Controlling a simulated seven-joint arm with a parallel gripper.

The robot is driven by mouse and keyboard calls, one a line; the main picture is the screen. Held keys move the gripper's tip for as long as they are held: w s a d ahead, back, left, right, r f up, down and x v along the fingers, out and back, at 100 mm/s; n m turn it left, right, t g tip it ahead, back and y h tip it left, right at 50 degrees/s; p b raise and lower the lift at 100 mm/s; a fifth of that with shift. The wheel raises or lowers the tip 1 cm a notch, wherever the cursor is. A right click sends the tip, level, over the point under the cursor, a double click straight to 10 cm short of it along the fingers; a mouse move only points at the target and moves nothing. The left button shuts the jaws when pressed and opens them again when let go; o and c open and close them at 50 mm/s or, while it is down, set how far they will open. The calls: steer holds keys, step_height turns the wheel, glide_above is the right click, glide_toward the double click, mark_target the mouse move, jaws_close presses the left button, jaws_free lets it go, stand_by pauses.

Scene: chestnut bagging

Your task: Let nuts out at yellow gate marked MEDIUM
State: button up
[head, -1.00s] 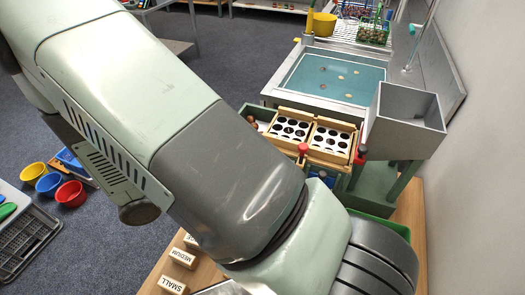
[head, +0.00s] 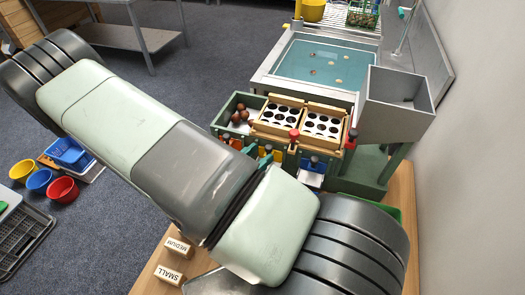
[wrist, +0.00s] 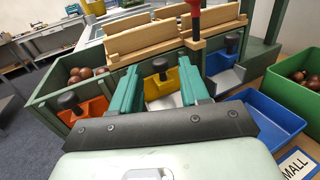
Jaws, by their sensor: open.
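The yellow gate (wrist: 162,92) with its black knob (wrist: 160,66) is in the middle of the wrist view, at the front of the green sorter. My gripper (wrist: 160,84) is open, with one teal finger on each side of the yellow gate and knob. I cannot tell whether the fingers touch it. In the head view my gripper (head: 264,155) is at the sorter's front, partly behind my arm. A block marked MEDIUM (head: 178,246) stands on the wooden table. No marking shows on the gate itself.
The orange gate (wrist: 88,112) is to the left and the blue gate (wrist: 220,60) to the right. Chestnuts (wrist: 88,73) lie in the left compartment. A blue tray (wrist: 258,118) and a green bin of nuts (wrist: 304,82) stand at right. A red-topped post (wrist: 195,20) rises behind.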

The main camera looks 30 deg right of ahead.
steer(key=shift+x, duration=1.2)
jaws_close()
